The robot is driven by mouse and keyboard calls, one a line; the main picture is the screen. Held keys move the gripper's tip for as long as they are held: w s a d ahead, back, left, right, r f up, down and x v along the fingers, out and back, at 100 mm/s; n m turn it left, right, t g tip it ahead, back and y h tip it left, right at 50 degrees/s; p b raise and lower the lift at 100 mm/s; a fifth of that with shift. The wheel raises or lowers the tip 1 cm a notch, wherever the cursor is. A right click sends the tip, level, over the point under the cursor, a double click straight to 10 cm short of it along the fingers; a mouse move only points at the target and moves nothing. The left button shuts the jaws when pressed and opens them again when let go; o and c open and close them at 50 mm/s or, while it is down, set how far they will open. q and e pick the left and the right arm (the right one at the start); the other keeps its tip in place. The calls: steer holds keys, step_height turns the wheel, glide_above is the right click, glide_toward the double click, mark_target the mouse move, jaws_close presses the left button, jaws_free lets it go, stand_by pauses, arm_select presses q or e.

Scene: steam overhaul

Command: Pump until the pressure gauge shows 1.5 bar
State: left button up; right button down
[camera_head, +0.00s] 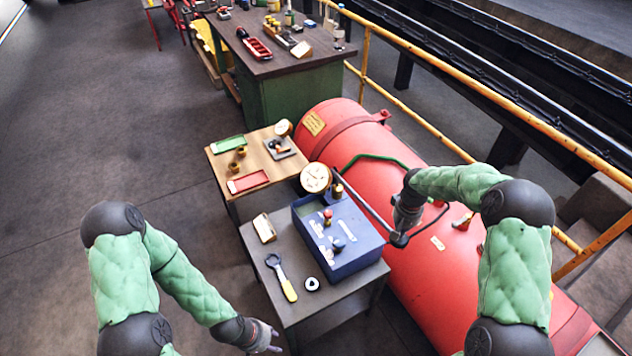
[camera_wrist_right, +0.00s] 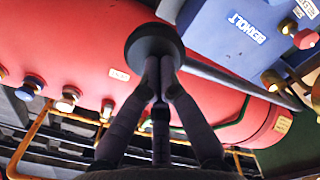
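A blue pump box (camera_head: 350,255) stands on the small grey table and also shows in the right wrist view (camera_wrist_right: 225,35). The round pressure gauge (camera_head: 315,178) rises at its back; its needle is too small to read. A grey pump lever (camera_head: 370,210) slopes from the box's back right out to a dark round knob (camera_head: 399,239), which hangs beside the table. In the right wrist view the fingers of my right gripper (camera_head: 402,222) close together at this knob (camera_wrist_right: 153,40). My left gripper (camera_head: 265,342) is low, left of the table's front edge, clear of everything; its finger gap is unclear.
A red tank (camera_head: 430,290) lies right of the table, close to my right arm, with a yellow railing (camera_head: 440,145) behind. Floor at left is free.

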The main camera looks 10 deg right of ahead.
step_height(320, 180, down, 10)
steer(key=f+b, duration=0.1)
steer(key=b, duration=0.6)
step_height(320, 180, up, 17)
steer(key=p, duration=1)
steer(key=shift+w+r+p, duration=0.15)
steer(key=shift+r+p, duration=0.05)
steer(key=shift+p, duration=0.15)
steer(key=shift+f, duration=0.15)
steer(key=shift+f+b, duration=1.55)
steer(key=shift+f, duration=0.6)
step_height(320, 180, down, 12)
steer(key=b, duration=0.8)
step_height(320, 180, up, 16)
steer(key=p, duration=1)
steer(key=shift+r, duration=0.2)
steer(key=shift+r+p, duration=1.7)
steer(key=shift+r, duration=0.8)
